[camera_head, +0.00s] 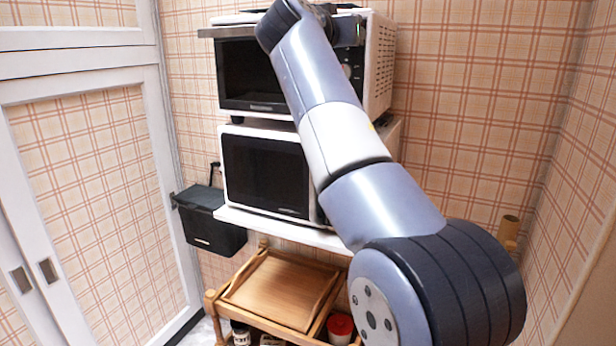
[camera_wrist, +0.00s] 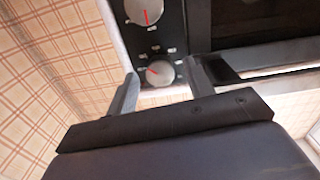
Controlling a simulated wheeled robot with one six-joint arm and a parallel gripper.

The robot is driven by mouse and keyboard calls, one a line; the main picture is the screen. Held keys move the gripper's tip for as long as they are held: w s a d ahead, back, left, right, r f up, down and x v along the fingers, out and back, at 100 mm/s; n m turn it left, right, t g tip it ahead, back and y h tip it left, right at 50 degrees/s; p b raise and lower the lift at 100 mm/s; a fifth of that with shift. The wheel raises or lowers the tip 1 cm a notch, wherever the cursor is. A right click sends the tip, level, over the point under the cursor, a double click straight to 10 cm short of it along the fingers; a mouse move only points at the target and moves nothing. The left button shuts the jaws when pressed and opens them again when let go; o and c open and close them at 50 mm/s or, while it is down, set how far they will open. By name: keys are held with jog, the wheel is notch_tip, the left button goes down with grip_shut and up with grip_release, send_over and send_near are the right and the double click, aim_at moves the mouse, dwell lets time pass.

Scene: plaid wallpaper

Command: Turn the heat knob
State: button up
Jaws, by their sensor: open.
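The upper oven (camera_head: 252,75) has a dark control panel to the right of its door in the head view. The wrist view shows this panel turned over, with two round silver knobs with red pointer lines: one knob (camera_wrist: 143,10) at the top edge and another knob (camera_wrist: 160,73) lower down. Small markings around them are too blurred to read, so I cannot tell which is the heat knob. My gripper (camera_wrist: 161,68) is open, its fingers on either side of the lower-pictured knob. I cannot tell if they touch it. In the head view my arm hides part of the panel.
A white microwave (camera_head: 266,172) stands below the oven on a white shelf (camera_head: 285,232). A black box (camera_head: 214,222) hangs at the left. A wooden tray (camera_head: 275,290) lies on a wooden rack below. Plaid walls close in on the right; white doors are at the left.

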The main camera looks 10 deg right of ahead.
jog(key=s+a+n+p, duration=0.3)
jog(key=s+n+p, duration=0.25)
jog(key=n, duration=0.65)
jog(key=s+a+n+p, duration=0.4)
jog(key=n+p, duration=0.3)
jog(key=n, duration=0.5)
notch_tip(320, 180, down, 27)
jog(key=s+a+m+g+y+b, duration=0.1)
jog(key=m+y+b, duration=0.1)
jog(key=y+b, duration=0.3)
jog(key=shift+s+a+m+y+b, duration=0.3)
jog(key=shift+s+a+y+b, duration=0.05)
jog(key=shift+y, duration=1.75)
